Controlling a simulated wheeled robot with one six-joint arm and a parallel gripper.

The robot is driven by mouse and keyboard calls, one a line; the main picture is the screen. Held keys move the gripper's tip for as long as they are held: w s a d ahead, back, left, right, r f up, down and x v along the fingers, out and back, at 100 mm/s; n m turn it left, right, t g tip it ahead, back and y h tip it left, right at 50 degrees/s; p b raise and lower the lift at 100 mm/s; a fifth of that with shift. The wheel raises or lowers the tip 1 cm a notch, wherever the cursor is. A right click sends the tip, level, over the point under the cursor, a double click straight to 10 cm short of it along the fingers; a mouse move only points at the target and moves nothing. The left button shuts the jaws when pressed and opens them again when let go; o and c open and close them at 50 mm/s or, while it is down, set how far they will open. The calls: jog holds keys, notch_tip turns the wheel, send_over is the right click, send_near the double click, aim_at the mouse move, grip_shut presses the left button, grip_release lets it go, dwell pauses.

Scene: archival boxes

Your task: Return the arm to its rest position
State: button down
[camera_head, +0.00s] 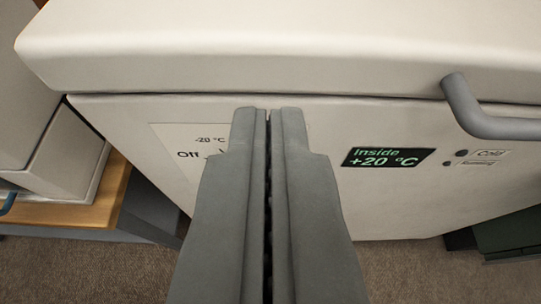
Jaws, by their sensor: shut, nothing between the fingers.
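My gripper (268,112) is shut and empty, its two grey fingers side by side in the middle of the head camera view. Its tips point at the front of a white chest freezer (400,200). The fingers hide part of the freezer front and of its label. I cannot tell whether the tips touch it. The rest position is not marked in view.
The freezer lid (250,50) is down, with a grey handle (490,122) at right. A display (388,158) reads "Inside +20 °C". A panel (185,150) shows "-20 °C" and "Off". White boxes (60,155) stand on a wooden-topped table (100,205) at left. Carpet (80,270) lies below.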

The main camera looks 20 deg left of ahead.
jog(key=shift+s+d+f, duration=0.15)
jog(key=shift+s, duration=0.25)
jog(key=s+a+r+m+g+h, duration=0.2)
jog(key=s+a+r+h, duration=0.1)
jog(key=s+a+r, duration=0.4)
jog(key=s+a+r+m+t+h, duration=0.1)
jog(key=s+a+r+t, duration=0.2)
jog(key=r, duration=0.5)
jog(key=s+a+r+m+t+h, duration=0.1)
jog(key=s+a+r+t, duration=0.2)
jog(key=s+r, duration=0.3)
notch_tip(320, 180, up, 3)
jog(key=shift+s+a+f+m+t, duration=0.1)
jog(key=shift+s+a+m+t, duration=0.15)
jog(key=shift+a+m+t, duration=0.15)
